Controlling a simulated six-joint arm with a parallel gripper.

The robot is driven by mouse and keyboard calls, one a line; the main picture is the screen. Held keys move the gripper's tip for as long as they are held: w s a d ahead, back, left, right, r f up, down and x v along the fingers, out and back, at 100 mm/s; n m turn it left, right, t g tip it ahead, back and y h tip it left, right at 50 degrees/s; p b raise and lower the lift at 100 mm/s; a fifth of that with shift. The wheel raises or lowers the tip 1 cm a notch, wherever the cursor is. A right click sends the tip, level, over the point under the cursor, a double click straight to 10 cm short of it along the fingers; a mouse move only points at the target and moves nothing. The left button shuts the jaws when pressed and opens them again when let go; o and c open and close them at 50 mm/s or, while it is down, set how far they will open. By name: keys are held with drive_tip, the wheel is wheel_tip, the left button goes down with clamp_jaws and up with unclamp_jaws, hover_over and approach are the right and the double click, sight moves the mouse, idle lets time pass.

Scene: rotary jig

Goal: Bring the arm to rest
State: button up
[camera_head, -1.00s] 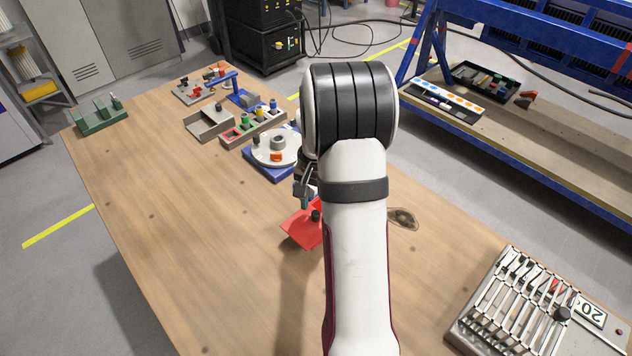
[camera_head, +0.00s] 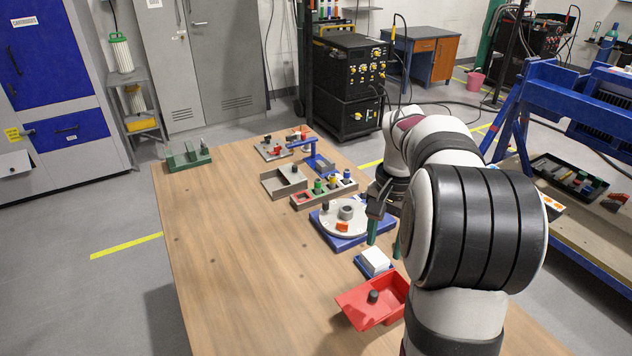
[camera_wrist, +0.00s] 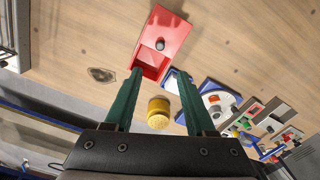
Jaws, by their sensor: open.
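My gripper (camera_head: 385,241) is open, its green fingers pointing down above the table, just right of the rotary jig's round grey plate (camera_head: 331,222) in the head view. In the wrist view the two fingers (camera_wrist: 158,78) stand wide apart. A yellow round piece (camera_wrist: 159,113) appears between them; I cannot tell its distance, and it does not show in the head view. My arm (camera_head: 470,235) covers the right part of the table. The jig's plate sits on a blue base (camera_head: 343,243) and carries an orange piece and a grey ring.
A red bin (camera_head: 397,292) with a dark knob-like piece stands near the front, beside a white block (camera_head: 375,259) in a blue holder. The table's left side is clear.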

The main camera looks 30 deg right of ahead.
drive_tip(key=s+a+r+n+y, duration=0.1)
drive_tip(key=s+a+n, duration=0.3)
drive_tip(key=a, duration=0.7)
drive_tip(key=s+a+r+n, duration=0.1)
drive_tip(key=s+a, duration=0.4)
drive_tip(key=a, duration=0.5)
drive_tip(key=s+a+f+n, duration=0.3)
drive_tip(key=s+a, duration=0.4)
drive_tip(key=s, duration=0.3)
drive_tip(key=shift+f+y, duration=0.3)
drive_tip(key=shift+y, duration=0.1)
